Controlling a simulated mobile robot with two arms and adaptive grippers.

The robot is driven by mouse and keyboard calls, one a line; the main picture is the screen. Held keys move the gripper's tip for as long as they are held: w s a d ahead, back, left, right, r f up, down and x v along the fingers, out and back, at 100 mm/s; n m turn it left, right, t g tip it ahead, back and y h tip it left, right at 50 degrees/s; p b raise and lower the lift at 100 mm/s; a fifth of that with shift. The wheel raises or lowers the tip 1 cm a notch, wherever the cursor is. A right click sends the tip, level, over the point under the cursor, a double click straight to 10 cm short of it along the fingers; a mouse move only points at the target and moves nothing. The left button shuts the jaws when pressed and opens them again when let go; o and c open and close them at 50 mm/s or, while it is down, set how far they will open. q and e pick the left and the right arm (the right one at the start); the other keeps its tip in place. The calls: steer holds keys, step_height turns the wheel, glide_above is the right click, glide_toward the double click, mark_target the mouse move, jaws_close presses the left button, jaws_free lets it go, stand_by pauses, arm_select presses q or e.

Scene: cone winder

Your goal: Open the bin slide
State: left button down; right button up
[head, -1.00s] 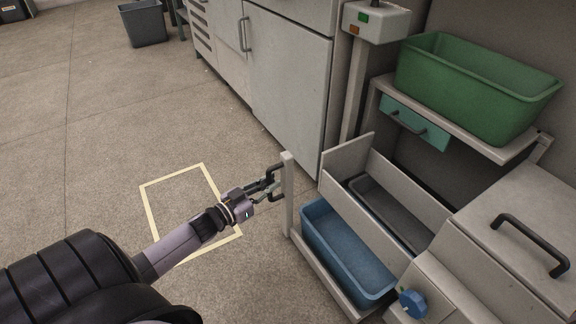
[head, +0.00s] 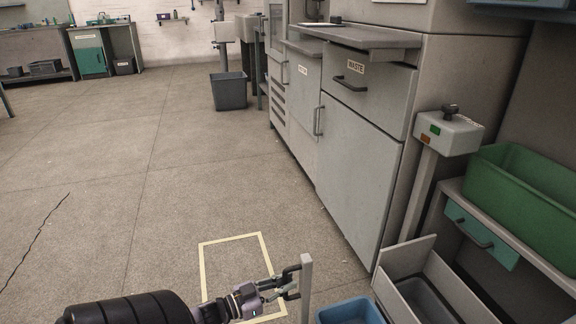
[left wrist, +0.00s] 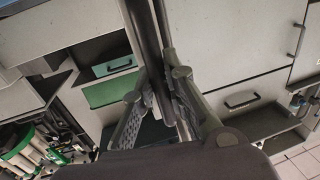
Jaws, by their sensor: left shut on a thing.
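The bin slide stands pulled out at the bottom right of the head view. Its pale front panel (head: 306,290) is seen nearly edge-on, with a blue bin (head: 350,312) behind it, cut off by the picture's lower edge. A dark bar handle (head: 291,269) sits on the panel's left side. My left gripper (head: 285,285) is shut on this handle. In the left wrist view the two fingers (left wrist: 161,106) close around the dark handle bar (left wrist: 148,45). My right gripper is not in view.
A grey bin (head: 425,300) lies beside the blue one. A green tub (head: 525,185) stands on a shelf above a teal drawer (head: 480,235). A cabinet with a waste drawer (head: 360,88) stands behind. Open floor with a yellow outlined square (head: 202,265) lies left.

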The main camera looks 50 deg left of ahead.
arm_select(q)
steer(key=shift+s+f, duration=0.1)
steer(key=shift+s, duration=0.05)
steer(key=c, duration=1.8)
jaws_free()
steer(key=shift+s+a, duration=0.1)
steer(key=shift+s, duration=0.1)
steer(key=shift+o, duration=1)
steer(key=shift+w, duration=0.1)
steer(key=s+a, duration=0.2)
steer(key=s, duration=0.9)
steer(key=shift+s+a, duration=0.15)
steer(key=shift+s, duration=0.25)
